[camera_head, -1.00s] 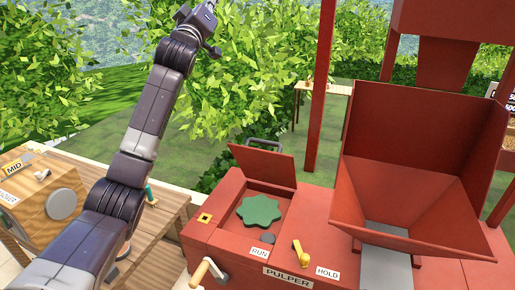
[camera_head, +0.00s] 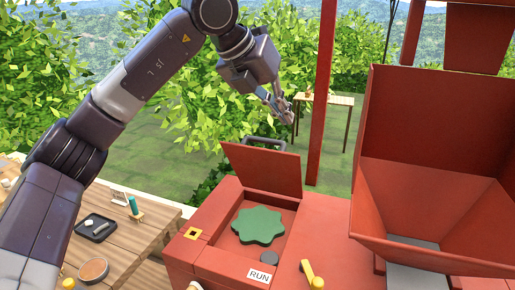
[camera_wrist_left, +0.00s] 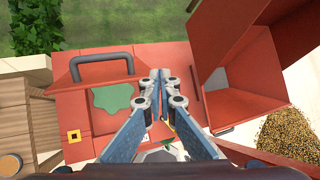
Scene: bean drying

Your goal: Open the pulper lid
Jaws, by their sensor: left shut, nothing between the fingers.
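The pulper (camera_head: 215,262) is a red box with a square opening, and a green toothed wheel (camera_head: 257,226) shows inside. Its red lid (camera_head: 262,170) stands raised at the back edge of the opening, tilted up, with a grey bar handle (camera_head: 265,142) at its top. In the left wrist view the lid handle (camera_wrist_left: 100,62) lies left of the fingers. My left gripper (camera_head: 288,118) is shut and empty, above and slightly right of the lid, apart from it. It also shows in the left wrist view (camera_wrist_left: 158,75). My right gripper is not in view.
A big red hopper (camera_head: 430,200) stands right of the opening, and a red post (camera_head: 320,100) rises behind. A yellow lever (camera_head: 310,272) sits on the pulper's top. A wooden table (camera_head: 125,250) with a dark tray (camera_head: 97,228) is at the left.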

